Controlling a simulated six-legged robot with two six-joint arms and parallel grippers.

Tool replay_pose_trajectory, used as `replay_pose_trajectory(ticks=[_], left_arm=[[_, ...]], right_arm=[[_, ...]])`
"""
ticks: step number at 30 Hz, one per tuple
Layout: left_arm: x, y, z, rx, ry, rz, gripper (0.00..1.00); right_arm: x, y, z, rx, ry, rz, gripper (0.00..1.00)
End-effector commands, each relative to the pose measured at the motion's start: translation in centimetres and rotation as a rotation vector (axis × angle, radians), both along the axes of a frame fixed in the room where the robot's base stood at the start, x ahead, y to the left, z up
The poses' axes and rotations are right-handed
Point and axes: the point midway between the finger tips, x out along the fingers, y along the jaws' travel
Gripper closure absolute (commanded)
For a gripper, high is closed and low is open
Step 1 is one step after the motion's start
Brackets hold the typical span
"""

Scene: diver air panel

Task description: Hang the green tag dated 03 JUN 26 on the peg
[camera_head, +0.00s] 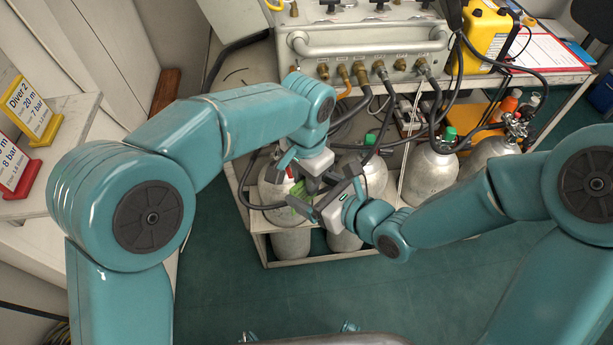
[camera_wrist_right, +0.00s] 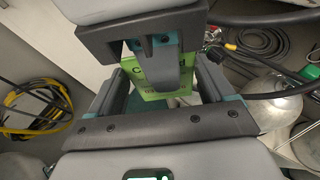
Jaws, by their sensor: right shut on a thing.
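A green tag (camera_head: 298,204) is at the two grippers, in front of the cylinder rack. My right gripper (camera_head: 313,205) is shut on the tag from the lower right. My left gripper (camera_head: 306,181) comes down from above, very close to the tag and the right gripper. It also shows at the top of the right wrist view (camera_wrist_right: 165,55). Whether it grips the tag is hidden. I cannot make out the peg.
The air panel (camera_head: 365,45) with hoses stands behind, above a rack of several grey cylinders (camera_head: 430,170). Hoses hang close around the grippers. A yellow sign (camera_head: 32,105) and a red-based sign (camera_head: 15,165) stand on the left bench. Green floor (camera_head: 300,300) in front is clear.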

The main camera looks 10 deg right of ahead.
Motion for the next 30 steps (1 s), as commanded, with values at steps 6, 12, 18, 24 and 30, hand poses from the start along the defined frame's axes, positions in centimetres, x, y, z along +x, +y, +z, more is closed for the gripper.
replay_pose_trajectory(ticks=[6,12,18,24,30], left_arm=[[0.0,0.0,0.1,-0.001,-0.001,0.0,1.0],[0.0,0.0,0.1,0.0,0.0,0.0,1.0],[0.0,0.0,0.0,0.0,0.0,0.0,1.0],[0.0,0.0,0.1,0.0,0.0,0.0,1.0],[0.0,0.0,0.1,-0.001,-0.001,0.0,1.0]], right_arm=[[0.0,0.0,0.0,0.0,0.0,0.0,0.15],[0.0,0.0,0.0,0.0,0.0,0.0,0.0],[-0.2,-0.2,-1.6,-0.039,0.018,0.0,0.0],[-0.9,-1.4,-6.2,-0.259,0.004,0.071,0.0],[-2.2,-2.7,-10.1,-0.541,-0.065,0.244,0.0]])
